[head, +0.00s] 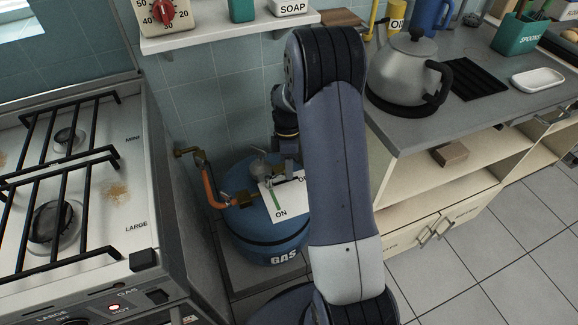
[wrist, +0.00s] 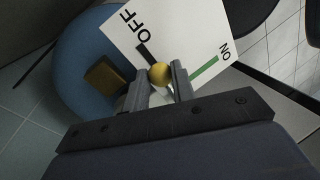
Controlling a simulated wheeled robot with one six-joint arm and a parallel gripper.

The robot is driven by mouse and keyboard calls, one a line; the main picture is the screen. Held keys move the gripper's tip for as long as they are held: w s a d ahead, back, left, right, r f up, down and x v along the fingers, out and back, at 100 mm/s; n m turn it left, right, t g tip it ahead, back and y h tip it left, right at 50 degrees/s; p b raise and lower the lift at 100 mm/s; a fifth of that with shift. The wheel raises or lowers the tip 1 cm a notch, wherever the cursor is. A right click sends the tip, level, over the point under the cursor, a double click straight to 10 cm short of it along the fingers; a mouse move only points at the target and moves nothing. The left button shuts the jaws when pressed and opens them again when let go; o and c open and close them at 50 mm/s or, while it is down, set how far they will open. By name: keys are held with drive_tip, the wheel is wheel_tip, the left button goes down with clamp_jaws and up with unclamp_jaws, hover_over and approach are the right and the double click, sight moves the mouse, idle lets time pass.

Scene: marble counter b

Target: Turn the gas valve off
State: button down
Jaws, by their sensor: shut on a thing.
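The blue gas cylinder (head: 262,240) stands on the floor between the stove and the counter, and also fills the left of the wrist view (wrist: 75,70). A white card (head: 275,207) on its top reads ON beside a green bar and OFF beside a black bar, clearest in the wrist view (wrist: 185,30). The valve handle's yellow ball end (wrist: 160,74) lies between the two bars, nearer the black OFF bar. My gripper (wrist: 161,84) is shut on the valve handle, one finger on each side. In the head view my arm partly hides the card and valve.
An orange hose (head: 207,185) runs from a wall pipe to the valve. The gas stove (head: 115,190) stands close on the left. The counter with a kettle (head: 408,72) is on the right. A shelf (head: 230,32) hangs above.

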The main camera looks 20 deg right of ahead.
drive_tip(key=shift+w, duration=0.1)
drive_tip(key=c, duration=1.2)
unclamp_jaws()
drive_tip(key=shift+o, duration=0.2)
drive_tip(key=a+p+v, duration=0.1)
drive_tip(key=p+v, duration=0.1)
drive_tip(key=v, duration=0.8)
drive_tip(key=shift+d+r, duration=0.4)
drive_tip(key=shift+d, duration=0.05)
drive_tip(key=shift+w+f, duration=0.1)
drive_tip(key=b+x, duration=0.2)
drive_tip(key=x, duration=0.8)
drive_tip(key=shift+s+f, duration=0.2)
drive_tip(key=shift+f, duration=0.1)
drive_tip(key=shift+r, duration=0.1)
